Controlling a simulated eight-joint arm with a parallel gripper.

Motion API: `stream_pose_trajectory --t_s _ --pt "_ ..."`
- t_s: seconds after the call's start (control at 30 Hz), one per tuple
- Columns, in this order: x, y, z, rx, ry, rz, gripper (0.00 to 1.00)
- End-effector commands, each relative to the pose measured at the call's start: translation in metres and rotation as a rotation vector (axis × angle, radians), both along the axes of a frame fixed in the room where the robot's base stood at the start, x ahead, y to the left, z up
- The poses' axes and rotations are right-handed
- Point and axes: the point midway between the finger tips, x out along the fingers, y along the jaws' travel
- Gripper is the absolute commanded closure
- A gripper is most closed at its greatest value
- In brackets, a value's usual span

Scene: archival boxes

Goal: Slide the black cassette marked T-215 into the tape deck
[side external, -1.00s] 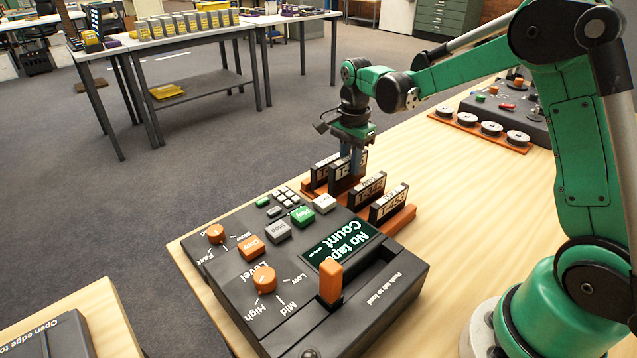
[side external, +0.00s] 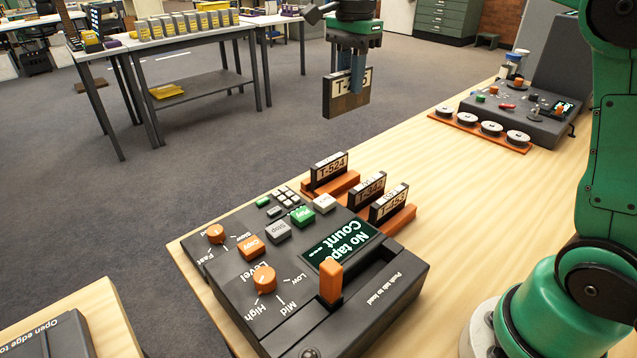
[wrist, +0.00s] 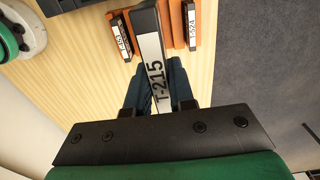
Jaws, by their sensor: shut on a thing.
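The black cassette marked T-215 (wrist: 152,58) is between the fingers of my gripper (wrist: 158,88) in the wrist view, its white label readable. In the side view my gripper (side external: 352,70) is shut on this cassette (side external: 340,98) and holds it upright, well above the table. The tape deck (side external: 350,318) lies at the front of the table. Its screen (side external: 342,243) reads "No tape". An orange lever (side external: 331,282) stands up near its dark slot (side external: 375,275), beside the words "Push tab to load".
Cassette T-524 (side external: 329,172) and two others (side external: 367,188) (side external: 389,204) stand in orange racks (side external: 400,221) behind the deck. A second device (side external: 530,118) with a row of reels (side external: 491,128) stands at the back right. The table between is clear.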

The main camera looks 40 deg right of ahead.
Motion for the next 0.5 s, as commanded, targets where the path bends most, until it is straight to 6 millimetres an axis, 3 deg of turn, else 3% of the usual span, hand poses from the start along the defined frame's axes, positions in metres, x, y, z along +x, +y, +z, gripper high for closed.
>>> stream_pose_trajectory --t_s 0.1,0.3,0.5 --pt "-0.023 0.037 -0.009 0.000 0.000 0.010 1.00" --pt "-0.081 0.092 -0.039 0.000 0.000 0.010 1.00" --pt "-0.135 0.119 -0.074 0.000 0.000 0.005 1.00"
